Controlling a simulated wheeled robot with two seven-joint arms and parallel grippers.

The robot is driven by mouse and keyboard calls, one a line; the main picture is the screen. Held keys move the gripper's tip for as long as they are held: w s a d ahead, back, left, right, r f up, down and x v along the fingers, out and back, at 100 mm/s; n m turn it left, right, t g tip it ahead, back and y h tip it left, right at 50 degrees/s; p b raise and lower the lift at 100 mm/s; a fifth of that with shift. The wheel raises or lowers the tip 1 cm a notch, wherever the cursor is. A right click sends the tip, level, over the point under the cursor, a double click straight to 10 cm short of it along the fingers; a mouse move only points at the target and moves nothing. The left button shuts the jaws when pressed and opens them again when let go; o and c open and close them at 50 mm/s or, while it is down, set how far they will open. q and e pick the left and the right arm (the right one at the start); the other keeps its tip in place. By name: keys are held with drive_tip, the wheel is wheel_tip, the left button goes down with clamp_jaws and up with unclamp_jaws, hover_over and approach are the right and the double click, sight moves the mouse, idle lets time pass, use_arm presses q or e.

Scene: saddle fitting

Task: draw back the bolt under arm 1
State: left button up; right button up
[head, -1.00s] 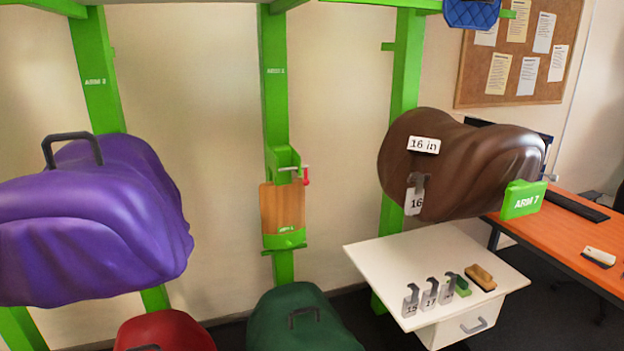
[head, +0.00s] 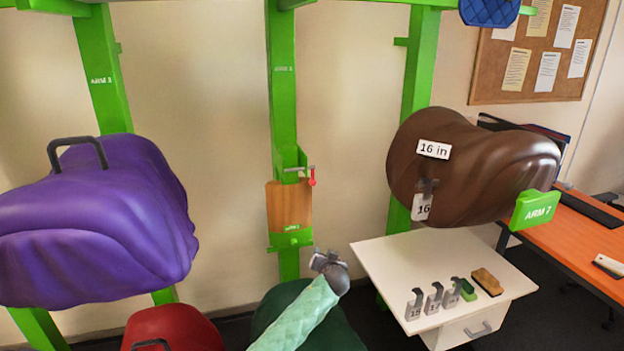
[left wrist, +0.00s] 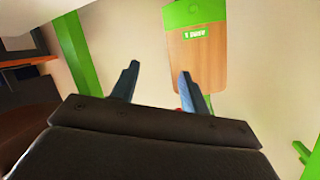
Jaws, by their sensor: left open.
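Arm 1 shows in the head view as a wooden board (head: 288,203) standing flat along the middle green post, with a green labelled end piece (head: 291,239) at its bottom. A grey bolt with a red knob (head: 312,178) sits at the green bracket just above the board. In the left wrist view the board (left wrist: 198,60) appears upside down, with a bit of red partly hidden behind the right finger. My left gripper (head: 325,260) is open and empty, in front of, below and right of the board. My right gripper is out of view.
A brown saddle (head: 465,165) hangs on arm 7 at right, above a white cabinet (head: 395,265) with several numbered tags and a brush. A purple saddle (head: 95,225) is at left. Red (head: 175,325) and green (head: 275,300) saddles are below. Wall beside the middle post is clear.

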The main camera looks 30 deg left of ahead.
sight(312, 181)
use_arm(q)
drive_tip(key=w+a+r+y, duration=0.1)
drive_tip(key=w+a+r, duration=0.2)
drive_tip(key=w+r, duration=0.1)
drive_tip(key=w+a+r+t+y+p, duration=0.1)
drive_tip(key=w+a+r, duration=0.2)
drive_tip(key=r, duration=0.4)
drive_tip(key=w+a+r+n+t+y, duration=0.1)
drive_tip(key=w+a+r, duration=0.3)
drive_tip(key=a+r, duration=0.1)
drive_tip(key=shift+w+a+r, duration=0.25)
drive_tip(key=shift+w+r, duration=0.1)
drive_tip(key=shift+r, duration=0.05)
drive_tip(key=shift+w+a+r+p, duration=0.1)
drive_tip(key=shift+w+a+p, duration=0.15)
drive_tip(key=shift+p, duration=0.15)
drive_tip(key=p+x, duration=0.2)
drive_tip(key=x, duration=0.3)
drive_tip(key=shift+w, duration=0.15)
drive_tip(key=shift+x, duration=0.8)
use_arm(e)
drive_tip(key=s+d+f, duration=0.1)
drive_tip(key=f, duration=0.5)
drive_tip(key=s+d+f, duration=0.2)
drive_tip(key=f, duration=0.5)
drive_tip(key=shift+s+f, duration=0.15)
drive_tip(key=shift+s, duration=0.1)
